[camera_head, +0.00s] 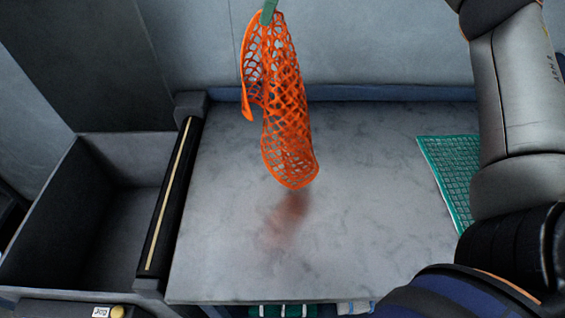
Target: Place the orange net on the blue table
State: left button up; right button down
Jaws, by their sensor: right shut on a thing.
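The orange net (284,105) hangs upright from its top end in the upper middle of the head view. My right gripper (268,12) shows only as a green tip at the top edge, shut on the top of the net; the rest of it is out of frame. The net's lower end hangs over the table (370,220), which has a grey mottled top and a blue back edge. A reddish blurred patch shows on the tabletop below the net, and the net appears clear of the surface. My left gripper is not in view.
A green grid mat (455,165) lies at the table's right side, partly hidden by my right arm. A dark open bin (60,215) stands at the left, beside a black rail with a pale strip (172,195). The table's middle is clear.

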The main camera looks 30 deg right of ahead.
jog(key=shift+w+a+r+m+t+h, duration=0.45)
jog(key=shift+w+a+m, duration=2.05)
jog(key=shift+a, duration=2.7)
jog(key=shift+w+a+r+m+t+h, duration=0.1)
jog(key=shift+w+a+m+t+h, duration=0.4)
jog(key=shift+w+a+m, duration=2.45)
jog(key=s+d+f+n, duration=0.1)
jog(key=s+d+f, duration=0.7)
jog(key=d+f, duration=0.4)
jog(key=s+d+f, duration=0.8)
jog(key=d+f, duration=0.4)
jog(key=f, duration=0.5)
jog(key=s+d+f+n, duration=0.1)
jog(key=s+d+f, duration=0.7)
jog(key=d+f, duration=0.5)
jog(key=shift+d+f+n, duration=0.1)
jog(key=shift+f+n, duration=0.25)
jog(key=shift+f, duration=0.35)
jog(key=c, duration=0.6)
grip_release()
jog(key=shift+r, duration=0.15)
